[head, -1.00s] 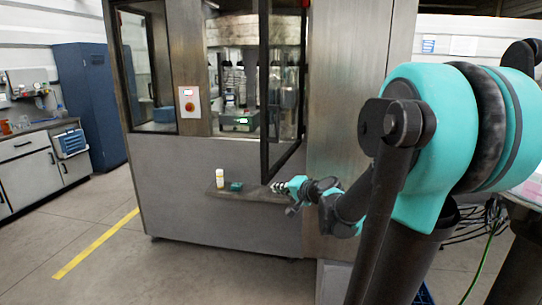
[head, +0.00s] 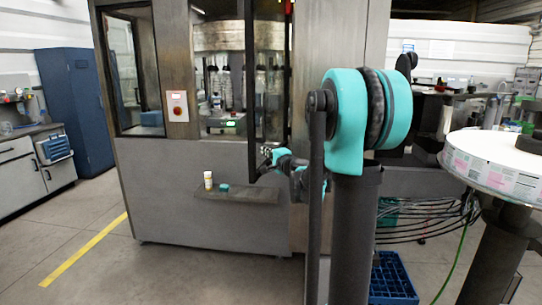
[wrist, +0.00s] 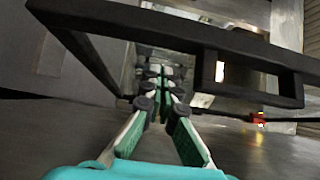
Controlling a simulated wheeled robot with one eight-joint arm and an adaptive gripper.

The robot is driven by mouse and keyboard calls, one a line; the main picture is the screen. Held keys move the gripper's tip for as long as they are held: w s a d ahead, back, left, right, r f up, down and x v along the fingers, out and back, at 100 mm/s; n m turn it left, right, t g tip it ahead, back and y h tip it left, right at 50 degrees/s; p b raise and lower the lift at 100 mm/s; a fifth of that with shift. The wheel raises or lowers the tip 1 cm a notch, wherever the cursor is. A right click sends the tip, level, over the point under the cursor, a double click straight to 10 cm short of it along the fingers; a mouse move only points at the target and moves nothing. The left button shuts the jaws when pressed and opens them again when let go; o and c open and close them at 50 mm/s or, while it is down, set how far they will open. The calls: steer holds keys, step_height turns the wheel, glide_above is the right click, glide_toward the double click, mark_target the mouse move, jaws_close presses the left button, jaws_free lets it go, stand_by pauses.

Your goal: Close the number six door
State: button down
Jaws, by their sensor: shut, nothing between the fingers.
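The door (head: 250,95) is a tall dark-framed glass panel on the front of the labelling machine. It stands open, swung out from its opening; no number six is readable on it. My gripper (head: 266,154) is by the lower part of the door's frame in the head view. In the wrist view, my gripper (wrist: 161,72) has its green-padded fingers together at the tips and holds nothing. A dark frame (wrist: 190,30), seemingly the door's, crosses that view just beyond and above the fingers. Whether they touch it I cannot tell.
A ledge (head: 238,196) below the opening holds a white bottle (head: 208,180) and a small green item (head: 224,187). A control panel with a red button (head: 177,107) is left of the opening. A label reel (head: 500,165) and blue crate (head: 392,280) stand right. Floor at front left is clear.

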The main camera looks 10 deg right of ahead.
steer(key=shift+x, duration=1.05)
